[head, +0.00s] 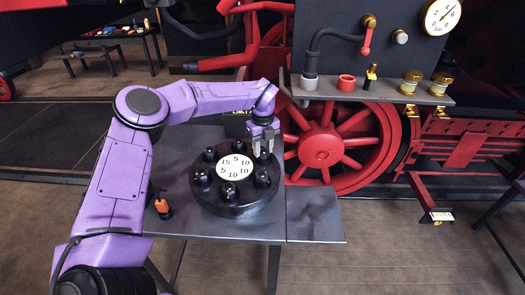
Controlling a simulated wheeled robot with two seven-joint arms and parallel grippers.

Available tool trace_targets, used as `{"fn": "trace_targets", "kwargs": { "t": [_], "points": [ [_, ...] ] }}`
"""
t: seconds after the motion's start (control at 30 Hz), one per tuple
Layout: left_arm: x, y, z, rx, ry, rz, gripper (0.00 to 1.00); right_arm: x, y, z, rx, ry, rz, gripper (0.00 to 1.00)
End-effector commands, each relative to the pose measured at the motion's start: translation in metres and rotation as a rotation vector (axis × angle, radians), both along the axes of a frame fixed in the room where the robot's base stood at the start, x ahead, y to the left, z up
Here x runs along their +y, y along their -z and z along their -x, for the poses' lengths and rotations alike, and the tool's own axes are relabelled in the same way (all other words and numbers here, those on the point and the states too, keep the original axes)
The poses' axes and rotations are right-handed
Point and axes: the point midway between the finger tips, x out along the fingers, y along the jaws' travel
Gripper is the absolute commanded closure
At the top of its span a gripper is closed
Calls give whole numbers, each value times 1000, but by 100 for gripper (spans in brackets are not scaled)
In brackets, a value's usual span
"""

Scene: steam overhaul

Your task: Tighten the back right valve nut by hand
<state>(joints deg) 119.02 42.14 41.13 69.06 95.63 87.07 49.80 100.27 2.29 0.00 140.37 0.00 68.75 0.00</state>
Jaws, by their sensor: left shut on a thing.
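A round black valve cover (238,205) sits on the grey table, with several black nuts around a white disc (235,168) marked with numbers. My left gripper (264,146) points down at the back right of the cover. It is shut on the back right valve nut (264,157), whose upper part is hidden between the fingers. The front right nut (262,179) and the back nut (238,146) stand close by, clear of the fingers. My right gripper is not in view.
An orange and black tool (162,208) stands on the table (180,226) at the left. A red locomotive wheel (323,142) is behind the table. The table's right part is clear.

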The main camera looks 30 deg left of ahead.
Motion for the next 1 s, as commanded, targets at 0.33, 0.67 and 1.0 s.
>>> {"fn": "trace_targets", "kwargs": {
  "t": [0.33, 0.67, 1.0],
  "points": [
    [-2, 4, 1, 10, 300, 3, 92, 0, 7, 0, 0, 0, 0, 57],
    [-2, 4, 1, 9, 486, 3, 92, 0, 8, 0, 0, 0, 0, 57],
    [-3, 4, 1, 10, 551, 4, 92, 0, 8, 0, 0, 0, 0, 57]
  ]
}}
